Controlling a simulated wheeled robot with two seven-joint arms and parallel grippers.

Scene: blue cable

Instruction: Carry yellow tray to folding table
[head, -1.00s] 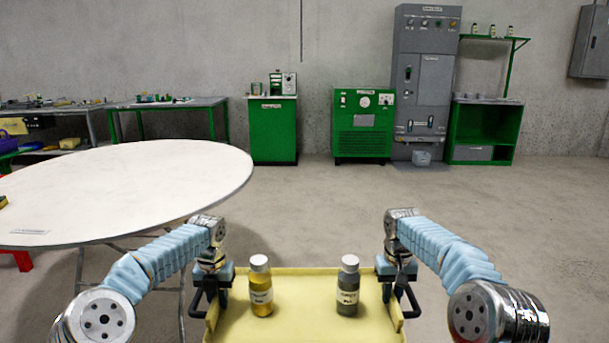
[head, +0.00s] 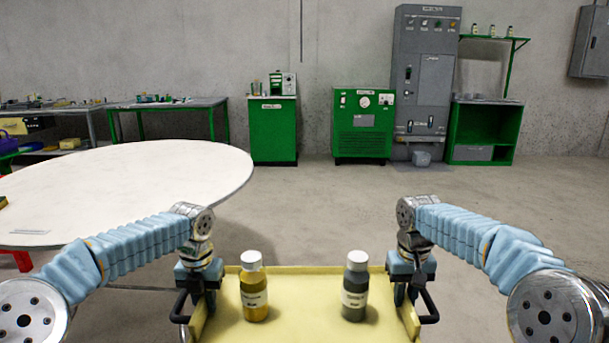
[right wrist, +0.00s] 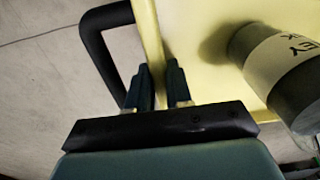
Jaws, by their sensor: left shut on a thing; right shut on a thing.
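The yellow tray (head: 305,292) is held level in front of me, with a dark handle at each side. Two white-capped bottles stand upright on it: a yellow one (head: 253,290) on the left and a grey one (head: 355,288) on the right. My left gripper (head: 202,300) is shut on the tray's left side. My right gripper (head: 408,298) is shut on the right side; in the right wrist view its fingers (right wrist: 160,88) straddle the tray's edge beside the black handle (right wrist: 95,55). The white round folding table (head: 130,185) stands ahead to the left.
A yellow and green item (head: 3,202) lies at the table's left edge. Green workbenches (head: 170,105), a green cabinet (head: 274,130), a green machine (head: 362,125) and a grey cabinet (head: 423,85) line the back wall. The floor ahead and right is clear.

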